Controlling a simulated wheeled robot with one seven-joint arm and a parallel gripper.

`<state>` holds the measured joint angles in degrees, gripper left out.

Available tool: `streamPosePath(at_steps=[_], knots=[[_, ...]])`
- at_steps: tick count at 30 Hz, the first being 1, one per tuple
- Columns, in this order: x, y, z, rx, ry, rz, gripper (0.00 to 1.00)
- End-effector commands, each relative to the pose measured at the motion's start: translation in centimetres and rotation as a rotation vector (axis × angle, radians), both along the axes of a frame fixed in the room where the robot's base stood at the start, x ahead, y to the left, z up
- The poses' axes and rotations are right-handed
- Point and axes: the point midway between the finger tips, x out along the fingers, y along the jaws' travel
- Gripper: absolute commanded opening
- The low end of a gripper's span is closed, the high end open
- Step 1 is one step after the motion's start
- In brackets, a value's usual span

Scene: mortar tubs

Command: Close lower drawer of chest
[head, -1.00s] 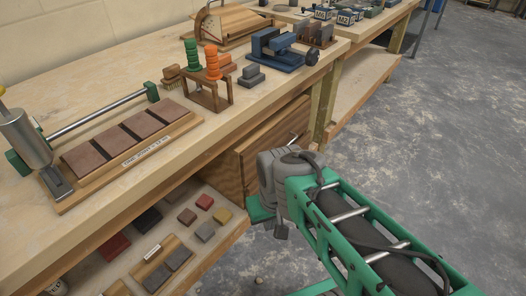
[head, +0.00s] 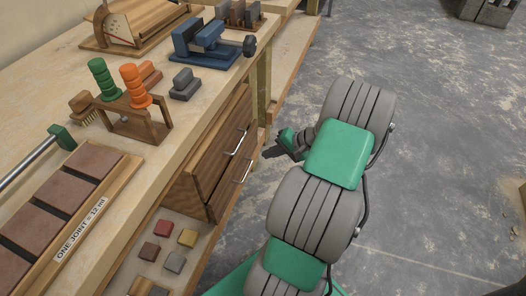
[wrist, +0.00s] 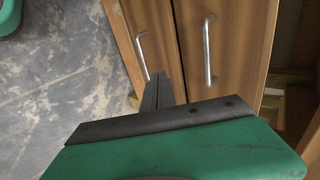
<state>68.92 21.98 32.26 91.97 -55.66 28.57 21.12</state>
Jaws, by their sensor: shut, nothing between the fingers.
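The wooden chest (head: 189,196) stands under the workbench, its two drawer fronts facing right. The upper drawer (head: 214,150) and the lower drawer (head: 223,196) each have a silver bar handle. In the wrist view the lower drawer (wrist: 160,28) is the left front and the upper drawer (wrist: 238,40) the right one. How far the lower drawer stands out is hard to tell. My gripper (head: 268,153) is shut and empty, just in front of the drawer handles. In the wrist view its dark fingers (wrist: 156,92) point at the lower front near its handle; contact is unclear.
The workbench top (head: 190,118) overhangs the chest and carries a blue vice (head: 205,45), a tool rack (head: 130,118) and a brick board (head: 75,190). Small coloured blocks (head: 165,240) lie on the shelf beside the chest. The concrete floor (head: 430,130) to the right is clear.

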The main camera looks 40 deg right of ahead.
Motion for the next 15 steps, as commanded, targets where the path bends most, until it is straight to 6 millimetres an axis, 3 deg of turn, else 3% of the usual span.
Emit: streamPosePath(at_steps=[1,10,15], knots=[[0.7,0.5,-1.2,0.001,0.001,0.004,0.00],[4.8,2.9,-5.7,-0.001,0.002,0.004,0.00],[7.1,4.2,-5.3,-0.004,0.002,0.002,0.00]])
